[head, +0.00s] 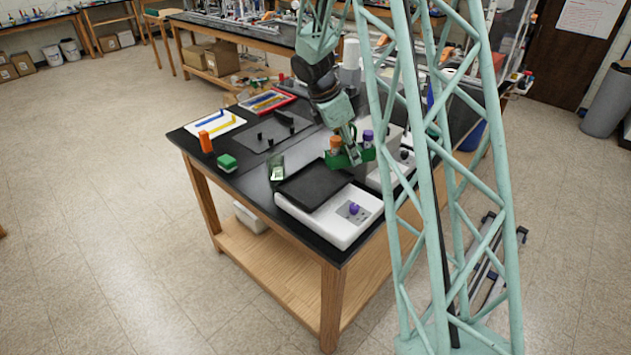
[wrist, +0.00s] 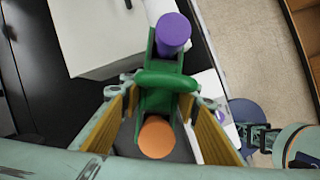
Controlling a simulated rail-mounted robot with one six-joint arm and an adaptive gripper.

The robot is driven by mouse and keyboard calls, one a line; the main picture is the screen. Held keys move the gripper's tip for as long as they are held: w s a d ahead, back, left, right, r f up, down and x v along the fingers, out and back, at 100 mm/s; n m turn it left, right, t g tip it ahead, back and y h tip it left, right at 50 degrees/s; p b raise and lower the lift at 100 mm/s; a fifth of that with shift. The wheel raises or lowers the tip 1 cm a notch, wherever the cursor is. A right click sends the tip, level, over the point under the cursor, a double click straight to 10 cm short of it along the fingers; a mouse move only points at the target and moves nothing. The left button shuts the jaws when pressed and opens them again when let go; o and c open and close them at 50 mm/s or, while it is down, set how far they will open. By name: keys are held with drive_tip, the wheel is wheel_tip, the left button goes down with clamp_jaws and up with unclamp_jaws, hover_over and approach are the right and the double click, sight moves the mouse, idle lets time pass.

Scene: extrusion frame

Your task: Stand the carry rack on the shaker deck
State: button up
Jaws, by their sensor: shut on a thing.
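The green carry rack (wrist: 160,98) is held in my gripper (wrist: 157,92), whose fingers close on its handle from both sides. It carries an orange-capped bottle (wrist: 157,137) and a purple-capped bottle (wrist: 172,33). In the head view the rack (head: 340,158) is beside the back edge of the shaker, under my gripper (head: 353,155); whether it touches anything below is unclear. The shaker is a white box (head: 330,228) with a black deck (head: 314,184) and a purple knob (head: 354,208). The deck is empty.
A clear beaker (head: 277,169) stands by the deck's left side. A green box (head: 227,163), an orange object (head: 205,142) and a dark mat (head: 262,136) lie farther left.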

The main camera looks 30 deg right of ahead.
drive_tip(key=s+n, duration=0.1)
drive_tip(key=s+d+n+t+p, duration=0.1)
drive_tip(key=s, duration=0.1)
drive_tip(key=s+n, duration=0.2)
drive_tip(key=shift+s+d+f+t+p, duration=0.1)
drive_tip(key=shift+s+d+t+p, duration=0.1)
drive_tip(key=shift+d+t+p, duration=0.15)
drive_tip(key=shift+s+a+f+n+t, duration=0.1)
drive_tip(key=shift+s+n+t, duration=0.15)
drive_tip(key=shift+s+n, duration=0.5)
drive_tip(key=shift+a, duration=0.1)
drive_tip(key=p, duration=0.1)
hover_over(319, 181)
drive_tip(key=a, duration=0.2)
drive_tip(key=shift+s+d+f, duration=0.15)
drive_tip(key=shift+d+f, duration=0.1)
drive_tip(key=shift+f, duration=0.55)
drive_tip(key=shift+f, duration=0.1)
drive_tip(key=shift+f+b, duration=0.35)
drive_tip(key=shift+f, duration=1.3)
